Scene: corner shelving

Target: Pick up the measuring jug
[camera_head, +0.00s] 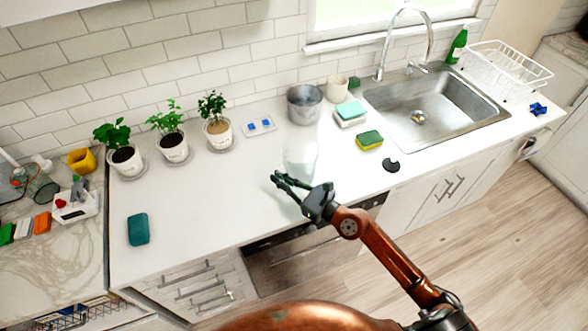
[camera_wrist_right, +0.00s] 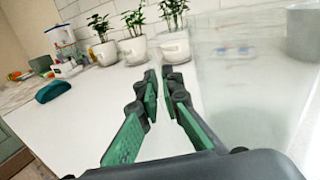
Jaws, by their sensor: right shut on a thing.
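The measuring jug (camera_head: 300,154) is clear and see-through, and looks upright on or just above the white counter, in front of the metal pot. Its faint clear wall fills the right side of the wrist view (camera_wrist_right: 245,85). My right gripper (camera_head: 278,180) reaches in from the front right, at the jug's near side. In the wrist view its green-padded fingers (camera_wrist_right: 163,85) are closed to a narrow gap, shut on the jug, likely at its handle; the clear part between them is hard to make out. My left gripper is not in view.
A metal pot (camera_head: 304,104), sponges (camera_head: 369,140) and a sink (camera_head: 436,110) lie behind and right. Several potted plants (camera_head: 172,142) line the wall at left. A teal item (camera_head: 138,229) lies front left. The counter (camera_head: 220,195) left of the gripper is clear.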

